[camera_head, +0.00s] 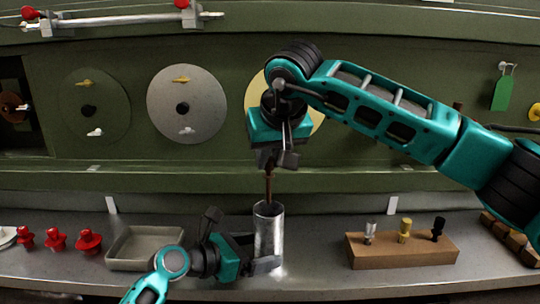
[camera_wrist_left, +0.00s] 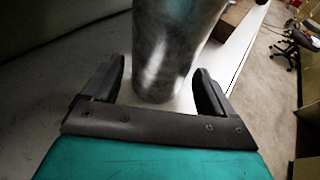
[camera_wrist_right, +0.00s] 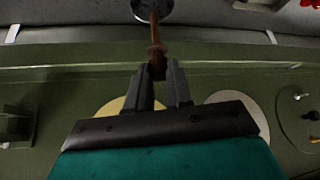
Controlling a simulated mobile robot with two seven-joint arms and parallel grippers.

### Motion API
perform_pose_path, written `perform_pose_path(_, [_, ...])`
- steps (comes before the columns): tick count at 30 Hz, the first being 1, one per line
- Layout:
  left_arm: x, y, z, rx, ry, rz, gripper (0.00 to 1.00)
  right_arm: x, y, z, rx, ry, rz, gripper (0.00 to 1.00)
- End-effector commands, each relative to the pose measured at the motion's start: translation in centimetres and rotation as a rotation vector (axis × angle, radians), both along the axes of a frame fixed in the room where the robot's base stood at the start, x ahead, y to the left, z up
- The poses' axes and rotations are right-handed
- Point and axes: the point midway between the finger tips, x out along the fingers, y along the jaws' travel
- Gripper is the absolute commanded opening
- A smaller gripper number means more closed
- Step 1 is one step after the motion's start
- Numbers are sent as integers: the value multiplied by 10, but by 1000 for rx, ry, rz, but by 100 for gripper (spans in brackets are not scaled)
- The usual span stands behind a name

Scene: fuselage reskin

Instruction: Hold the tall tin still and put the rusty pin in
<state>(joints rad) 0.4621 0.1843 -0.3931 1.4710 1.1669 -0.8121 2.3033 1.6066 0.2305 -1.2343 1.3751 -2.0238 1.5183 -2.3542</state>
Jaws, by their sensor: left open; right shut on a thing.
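The tall tin (camera_head: 269,240) is a shiny metal cylinder standing upright on the bench; it also shows in the left wrist view (camera_wrist_left: 172,45). My left gripper (camera_head: 258,265) is open, low down, with its fingers on either side of the tin; in the left wrist view (camera_wrist_left: 165,85) a gap shows at the fingers. My right gripper (camera_head: 272,165) is shut on the rusty pin (camera_head: 268,186), which hangs down above the tin. In the right wrist view the pin (camera_wrist_right: 155,42) points at the tin's round mouth (camera_wrist_right: 152,9). I cannot tell whether its tip is inside.
A grey tray (camera_head: 140,250) stands left of the tin, with red knobs (camera_head: 88,240) further left. A wooden block (camera_head: 402,250) holding small pegs stands at the right. The green panel (camera_head: 130,160) rises behind the bench.

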Motion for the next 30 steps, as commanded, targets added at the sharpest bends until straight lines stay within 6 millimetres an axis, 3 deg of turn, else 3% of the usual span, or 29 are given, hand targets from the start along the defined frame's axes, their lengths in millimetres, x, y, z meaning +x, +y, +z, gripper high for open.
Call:
perform_pose_path(6, [9, -13, -4, -2, -1, 0, 87, 0, 0, 0, 0, -1, 0, 0])
perform_pose_path(17, [10, -14, -5, 0, -1, 0, 86, 0, 0, 0, 0, -1, 0, 0])
perform_pose_path(27, [10, -14, -5, -1, -1, 0, 53, 0, 0, 0, 0, -1, 0, 0])
perform_pose_path(30, [10, -14, -5, -1, -1, 0, 52, 0, 0, 0, 0, -1, 0, 0])
